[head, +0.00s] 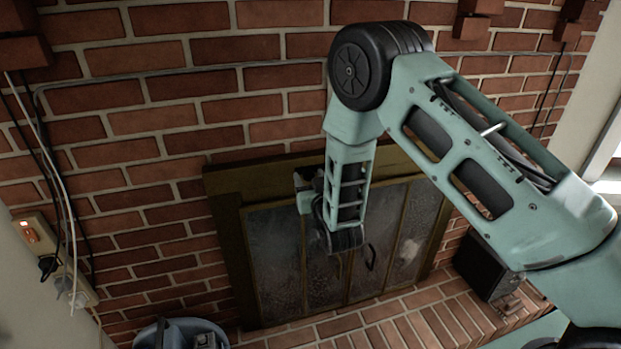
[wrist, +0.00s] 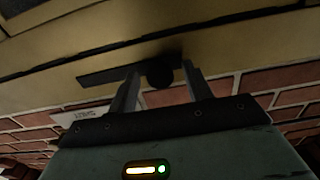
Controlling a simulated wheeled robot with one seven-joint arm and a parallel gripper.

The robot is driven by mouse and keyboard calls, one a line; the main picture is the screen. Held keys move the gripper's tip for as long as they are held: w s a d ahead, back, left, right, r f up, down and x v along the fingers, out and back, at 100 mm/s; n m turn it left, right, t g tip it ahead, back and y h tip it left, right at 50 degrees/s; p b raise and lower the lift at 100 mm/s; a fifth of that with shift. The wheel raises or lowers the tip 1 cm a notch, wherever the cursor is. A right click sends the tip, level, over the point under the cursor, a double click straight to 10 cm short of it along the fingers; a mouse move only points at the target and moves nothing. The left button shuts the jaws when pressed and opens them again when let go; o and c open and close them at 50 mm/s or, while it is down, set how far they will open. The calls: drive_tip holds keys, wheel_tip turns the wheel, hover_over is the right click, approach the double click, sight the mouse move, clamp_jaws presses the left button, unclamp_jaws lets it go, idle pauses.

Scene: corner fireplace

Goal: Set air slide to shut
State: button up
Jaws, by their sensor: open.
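The air slide's round black knob (wrist: 160,75) sits at the right part of a dark slot (wrist: 105,75) in the brass top bar of the fireplace frame in the wrist view. My gripper (wrist: 160,69) is open, with one finger on each side of the knob; I cannot tell whether either finger touches it. A pale label (wrist: 84,115) lies near the left end of the slot, its small letters hard to read. In the head view my gripper (head: 308,180) is at the frame's top bar (head: 262,172), and my arm hides the knob.
Glass fireplace doors (head: 275,260) with a dark handle (head: 370,257) are below. A brick hearth (head: 400,325) runs in front. A black box (head: 484,265) stands at the right, a blue-grey bucket (head: 180,333) at lower left. Cables hang on the left brick wall.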

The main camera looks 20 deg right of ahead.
sight(282, 174)
clamp_jaws()
drive_tip(key=a+b, duration=0.3)
drive_tip(key=a, duration=0.3)
drive_tip(key=shift+f, duration=0.1)
drive_tip(key=shift+a, duration=0.25)
unclamp_jaws()
drive_tip(key=shift+a, duration=0.1)
drive_tip(key=shift+s, duration=0.1)
